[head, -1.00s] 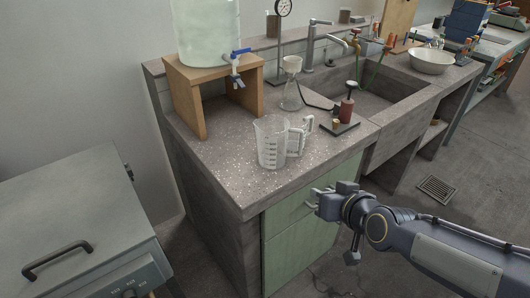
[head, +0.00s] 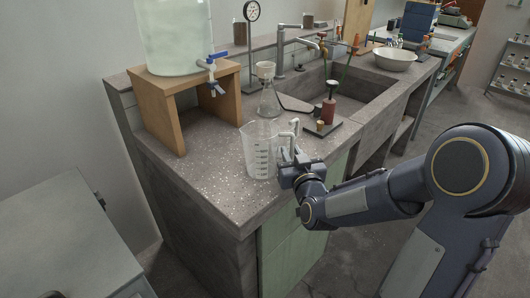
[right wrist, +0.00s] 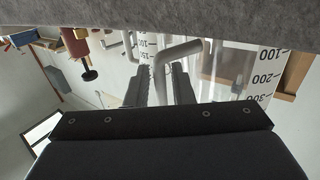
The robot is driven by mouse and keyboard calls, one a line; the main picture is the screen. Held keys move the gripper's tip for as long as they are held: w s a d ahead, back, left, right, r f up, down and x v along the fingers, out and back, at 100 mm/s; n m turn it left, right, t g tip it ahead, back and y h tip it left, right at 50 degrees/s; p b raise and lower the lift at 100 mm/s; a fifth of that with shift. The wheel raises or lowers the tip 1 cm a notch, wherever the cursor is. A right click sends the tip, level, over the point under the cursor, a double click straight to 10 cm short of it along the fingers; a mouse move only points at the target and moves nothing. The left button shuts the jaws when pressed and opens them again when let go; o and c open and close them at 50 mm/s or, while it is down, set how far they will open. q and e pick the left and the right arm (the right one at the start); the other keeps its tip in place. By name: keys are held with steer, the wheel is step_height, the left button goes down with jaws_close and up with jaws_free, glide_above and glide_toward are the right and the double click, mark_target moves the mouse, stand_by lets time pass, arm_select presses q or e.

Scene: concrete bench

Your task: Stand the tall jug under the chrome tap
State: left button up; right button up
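The tall jug (head: 258,152) is clear, with dark measuring marks and a handle on its right side. It stands upright on the speckled bench near the front edge. In the right wrist view the jug's handle (right wrist: 181,49) shows close to my fingers, with the marked wall behind. My right gripper (head: 289,160) is at the handle. Its two fingers (right wrist: 160,88) are apart with a gap, and part of the handle shows between them; contact is not clear. The chrome tap (head: 281,50) stands behind the sink, its spout reaching right. My left gripper is not in view.
The sink (head: 345,97) lies right of the jug. A wooden stand (head: 160,112) carries a large container at left. A white bowl (head: 394,60) sits beyond the sink.

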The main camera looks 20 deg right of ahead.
steer(key=shift+w+d, duration=0.2)
steer(key=shift+w, duration=0.85)
jaws_close()
steer(key=shift+s+r, duration=0.1)
